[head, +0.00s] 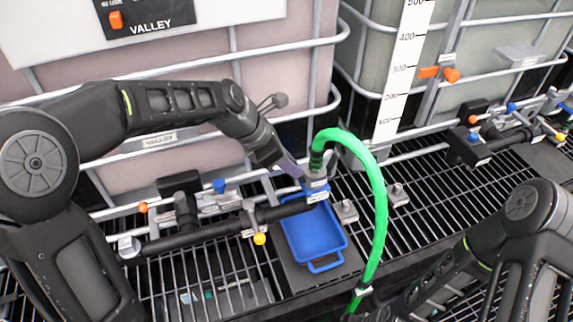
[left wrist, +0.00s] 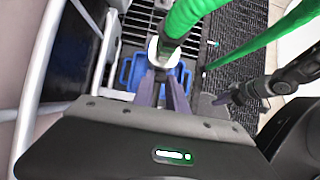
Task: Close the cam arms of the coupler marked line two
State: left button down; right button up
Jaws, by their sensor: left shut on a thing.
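I cannot read a line marking. My right arm is at the lower right; its gripper (left wrist: 224,98) shows dark and small in the left wrist view, jaws unclear.
The black pipe (head: 205,232) with coloured valve knobs runs to the left. Caged totes stand behind. The hose hangs between my arms and bears a white tag (head: 363,291).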

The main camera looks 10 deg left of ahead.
pick_arm(q)
jog(key=shift+d, duration=0.1)
dwell(0.4)
jog(key=c, duration=1.3)
grip_release()
jog(key=shift+r, duration=0.15)
jog(key=b+v, duration=0.1)
jog(key=v, duration=0.6)
jog(key=shift+r, duration=0.35)
